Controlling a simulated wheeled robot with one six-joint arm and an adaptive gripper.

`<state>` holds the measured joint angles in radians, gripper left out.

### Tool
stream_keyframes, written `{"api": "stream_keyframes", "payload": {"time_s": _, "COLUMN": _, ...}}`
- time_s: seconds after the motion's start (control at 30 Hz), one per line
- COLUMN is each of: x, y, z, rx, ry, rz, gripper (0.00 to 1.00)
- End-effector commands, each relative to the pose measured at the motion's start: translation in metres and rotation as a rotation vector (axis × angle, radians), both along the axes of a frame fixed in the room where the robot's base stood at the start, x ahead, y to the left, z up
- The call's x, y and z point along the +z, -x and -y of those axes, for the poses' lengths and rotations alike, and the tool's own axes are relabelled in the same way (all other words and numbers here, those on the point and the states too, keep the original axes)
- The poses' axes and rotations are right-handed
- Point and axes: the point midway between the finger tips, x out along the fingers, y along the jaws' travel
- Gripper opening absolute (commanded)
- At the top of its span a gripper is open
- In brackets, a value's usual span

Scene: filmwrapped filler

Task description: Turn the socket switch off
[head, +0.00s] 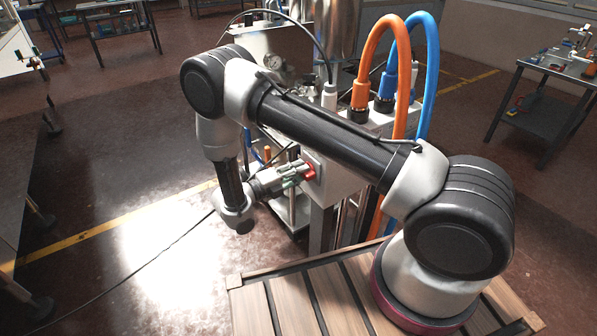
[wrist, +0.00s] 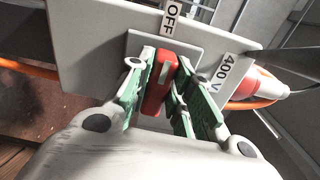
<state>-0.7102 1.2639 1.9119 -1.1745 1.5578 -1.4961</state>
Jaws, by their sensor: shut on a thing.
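The socket switch is a red handle (wrist: 158,84) on a grey plate (wrist: 190,50) in the wrist view. The plate sits on a light grey box (wrist: 85,50). An OFF label (wrist: 173,18) is above the handle and a 400 V label (wrist: 221,76) is to its right. The handle's long side runs roughly toward the OFF label. My gripper (wrist: 155,98), with green-lined fingers, is shut on the handle, one finger on each side. In the head view the red handle (head: 309,172) shows at the tip of my gripper (head: 298,174).
Orange (head: 398,110) and blue (head: 432,90) hoses loop from the top of the machine. A red-and-white plug (wrist: 262,84) with an orange cable is right of the switch. A side table (head: 560,75) stands at the right. Open floor (head: 170,270) lies left of the machine, crossed by a cable.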

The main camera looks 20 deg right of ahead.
Motion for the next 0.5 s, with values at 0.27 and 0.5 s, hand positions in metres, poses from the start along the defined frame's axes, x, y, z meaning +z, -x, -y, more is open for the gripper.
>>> {"api": "stream_keyframes", "payload": {"time_s": 0.27, "x": -0.0013, "y": -0.0004, "z": -0.001, "rx": 0.002, "ry": 0.015, "rz": -0.052, "gripper": 0.0}}
{"api": "stream_keyframes", "payload": {"time_s": 0.5, "x": -0.0014, "y": -0.0004, "z": -0.0011, "rx": 0.003, "ry": 0.017, "rz": -0.058, "gripper": 0.0}}
